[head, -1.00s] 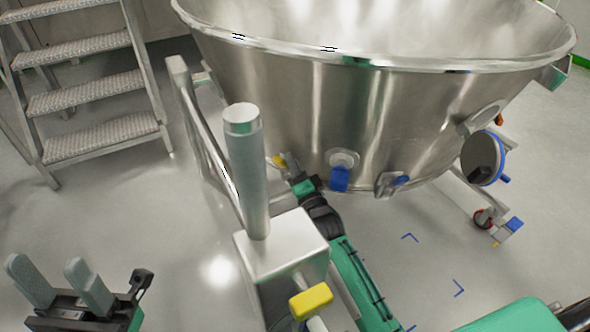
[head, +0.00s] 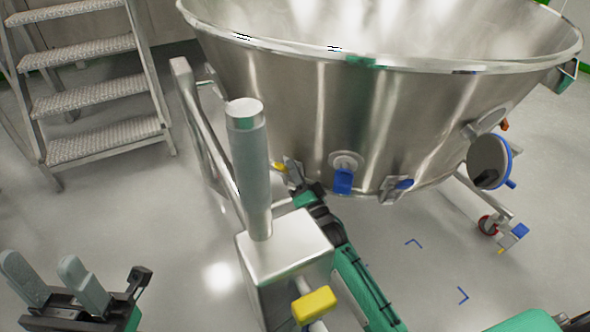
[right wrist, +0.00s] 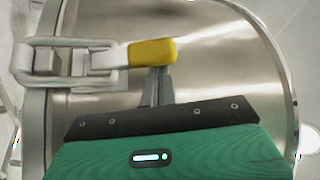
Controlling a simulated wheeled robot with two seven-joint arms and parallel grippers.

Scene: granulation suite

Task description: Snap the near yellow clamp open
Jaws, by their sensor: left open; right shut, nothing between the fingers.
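The yellow-tipped clamp (head: 280,167) sits low on the left side of the steel vessel (head: 320,110), mostly hidden by my right gripper in the head view. In the right wrist view its yellow handle (right wrist: 152,52) points right from a metal latch and link (right wrist: 70,62). My right gripper (head: 292,165) is shut and empty. Its fingertips (right wrist: 160,72) are at the lower edge of the yellow handle, partly behind it; I cannot tell whether they touch. My left gripper (head: 40,275) is open and empty over the floor, far from the clamp.
A grey post (head: 250,165) on a steel box (head: 285,245) stands close left of my right arm. Another yellow handle (head: 314,304) is on the box's front. Blue-handled clamps (head: 342,180) line the vessel's lower edge. Steps (head: 100,105) stand at the back left.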

